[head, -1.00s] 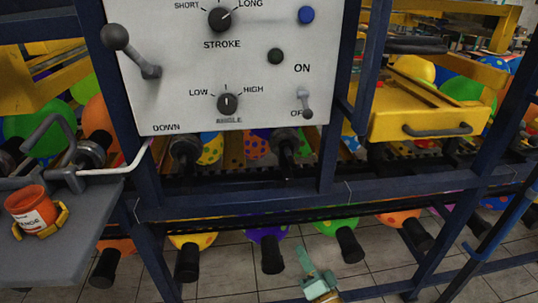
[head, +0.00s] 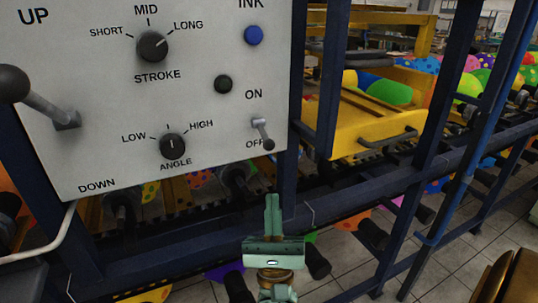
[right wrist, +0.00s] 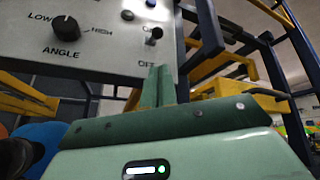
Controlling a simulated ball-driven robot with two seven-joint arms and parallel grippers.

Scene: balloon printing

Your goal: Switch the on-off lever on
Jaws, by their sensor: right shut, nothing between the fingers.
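The on-off lever (head: 263,136) is a small grey toggle at the lower right of the white control panel (head: 95,120). Its tip points down toward the OFF label, with ON printed above it. It also shows in the right wrist view (right wrist: 154,36), above the fingertips. My right gripper (head: 272,202) is green, with its fingers shut together and nothing between them. It points up below the lever and the panel's lower edge, apart from the lever. In the right wrist view its fingers (right wrist: 159,84) stand just under the OFF label. My left gripper is out of view.
The panel also carries the stroke knob (head: 153,46), angle knob (head: 173,147), blue ink button (head: 254,35), dark button (head: 223,84) and large ball-ended lever (head: 40,98). A dark blue frame post (head: 308,90) stands just right of the panel. A yellow drawer (head: 360,125) is beyond it.

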